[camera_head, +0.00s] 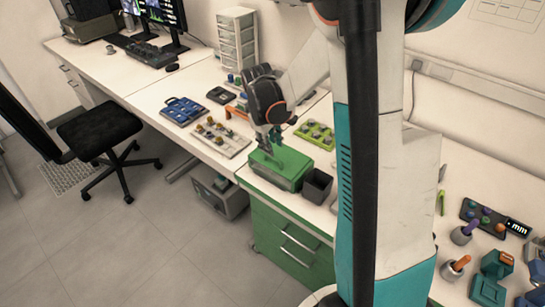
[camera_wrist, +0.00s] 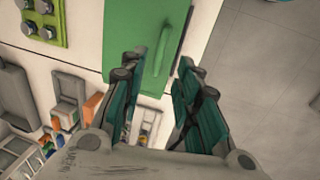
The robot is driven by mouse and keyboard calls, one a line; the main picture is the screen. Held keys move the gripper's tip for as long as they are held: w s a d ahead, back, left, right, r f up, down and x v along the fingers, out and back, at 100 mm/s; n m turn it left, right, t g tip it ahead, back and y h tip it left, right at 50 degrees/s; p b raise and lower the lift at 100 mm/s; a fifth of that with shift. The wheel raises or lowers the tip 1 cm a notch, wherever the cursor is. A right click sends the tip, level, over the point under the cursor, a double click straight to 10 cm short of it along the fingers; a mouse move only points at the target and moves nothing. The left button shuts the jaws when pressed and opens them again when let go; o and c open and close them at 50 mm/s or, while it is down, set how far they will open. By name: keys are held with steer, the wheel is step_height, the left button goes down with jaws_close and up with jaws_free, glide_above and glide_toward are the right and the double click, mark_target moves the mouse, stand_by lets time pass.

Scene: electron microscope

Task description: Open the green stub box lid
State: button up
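The green stub box (camera_head: 277,168) stands on the green drawer cabinet's end of the bench in the head view, with its lid down. Its lid (camera_wrist: 140,30) shows from above in the wrist view, with a raised green handle (camera_wrist: 163,50) along it. My gripper (camera_head: 272,143) is just above the box. In the wrist view my gripper (camera_wrist: 158,66) has its two dark teal fingers apart, one on each side of the handle's near end. Nothing is between the fingertips except the view of the lid. I cannot tell whether a finger touches the lid.
A dark open bin (camera_head: 317,186) stands right of the box. A lime-green tray with knobs (camera_head: 315,134) lies behind it. A pale tray of small parts (camera_head: 220,138) lies to the left. The floor (camera_wrist: 265,70) is clear beyond the bench edge.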

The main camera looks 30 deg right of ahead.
mark_target(273, 158)
steer(key=f+b, duration=0.1)
steer(key=f, duration=0.2)
steer(key=d+f, duration=0.1)
steer(key=f, duration=0.2)
steer(key=shift+w+d+b, duration=0.1)
steer(key=shift+w+b, duration=0.1)
steer(key=shift+b, duration=0.15)
jaws_close()
